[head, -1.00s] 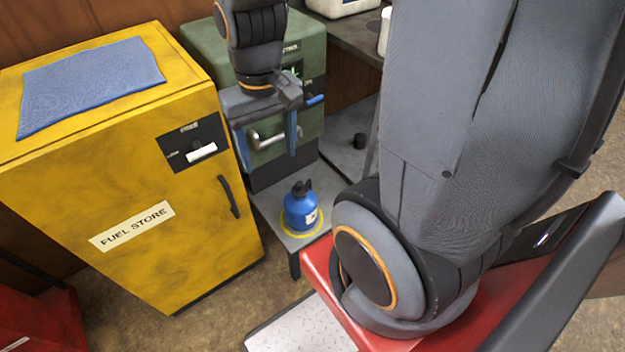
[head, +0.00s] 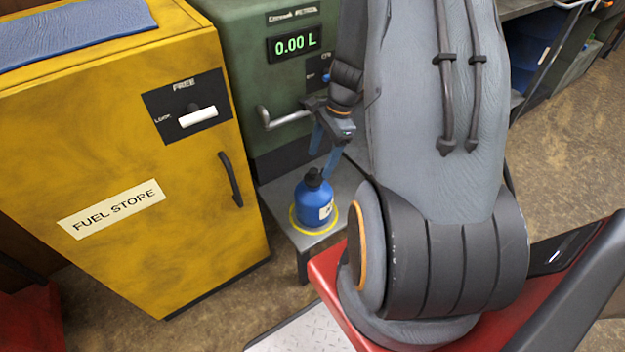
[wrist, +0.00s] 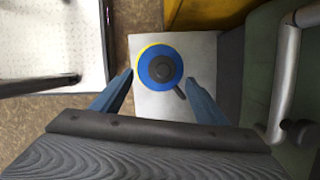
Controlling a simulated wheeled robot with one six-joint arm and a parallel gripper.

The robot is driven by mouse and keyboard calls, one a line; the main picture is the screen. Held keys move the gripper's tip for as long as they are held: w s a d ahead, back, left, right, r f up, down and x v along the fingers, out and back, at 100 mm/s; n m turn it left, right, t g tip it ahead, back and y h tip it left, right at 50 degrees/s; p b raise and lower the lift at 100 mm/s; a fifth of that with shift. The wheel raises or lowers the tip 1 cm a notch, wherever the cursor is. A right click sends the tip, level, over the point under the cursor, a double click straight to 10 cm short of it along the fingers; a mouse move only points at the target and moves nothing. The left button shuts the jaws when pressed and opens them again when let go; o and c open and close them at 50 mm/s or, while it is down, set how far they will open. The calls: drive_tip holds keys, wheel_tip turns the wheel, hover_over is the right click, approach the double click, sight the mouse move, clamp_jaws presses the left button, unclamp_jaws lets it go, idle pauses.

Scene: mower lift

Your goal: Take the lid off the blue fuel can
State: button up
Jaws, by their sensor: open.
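The blue fuel can (head: 314,206) stands upright on a low grey stand, inside a yellow ring. Its black lid (head: 313,178) is on top. In the wrist view the can (wrist: 150,78) is seen from above, with the dark round lid (wrist: 161,69) near its middle and a short dark piece pointing to the lower right. My gripper (head: 325,152) is open and empty, above the can with its blue fingers pointing down. In the wrist view the fingers (wrist: 160,92) lie on either side of the can, apart from it.
A green pump (head: 236,60) with a "0.00 L" display and a metal crank handle (head: 283,119) stands behind the stand (head: 312,244). A yellow fuel store cabinet (head: 110,130) with a dark handle stands to the left. The stand is bare around the can.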

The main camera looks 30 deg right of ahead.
sight(314, 170)
drive_tip(key=x, duration=0.3)
drive_tip(key=b+x, duration=0.1)
drive_tip(key=x, duration=0.2)
drive_tip(key=shift+w+a, duration=0.15)
drive_tip(key=shift+w, duration=0.1)
drive_tip(key=c, duration=1.1)
